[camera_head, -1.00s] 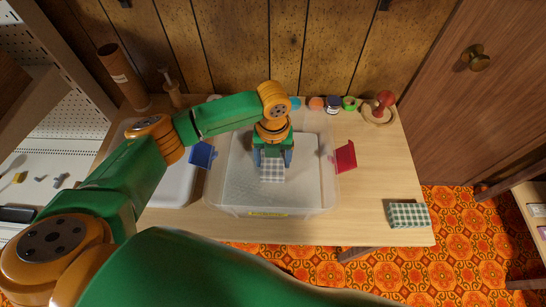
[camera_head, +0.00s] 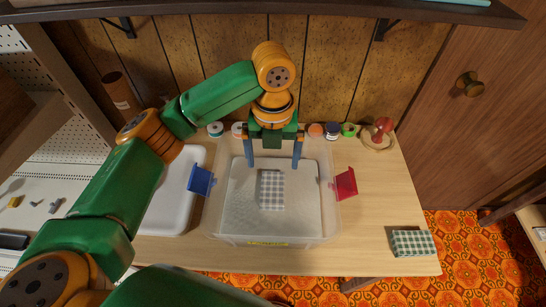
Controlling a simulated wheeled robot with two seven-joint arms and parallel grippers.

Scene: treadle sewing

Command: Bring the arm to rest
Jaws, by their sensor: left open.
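My left gripper (camera_head: 272,163) is open and empty above the back part of a clear plastic bin (camera_head: 222,218). Its two blue fingers are spread wide apart. A grey-and-white checked cloth block (camera_head: 271,190) lies in the bin, just in front of the fingers in the picture and apart from them. The bin has a blue latch (camera_head: 201,181) on its left and a red latch (camera_head: 345,184) on its right, both swung outward. My right gripper does not show.
A green checked block (camera_head: 412,243) lies at the table's front right corner. Small spools and jars (camera_head: 332,130) and a red-knobbed item (camera_head: 382,130) line the back edge. A white tray (camera_head: 172,205) lies left of the bin. A dark shelf (camera_head: 300,12) overhangs the back wall.

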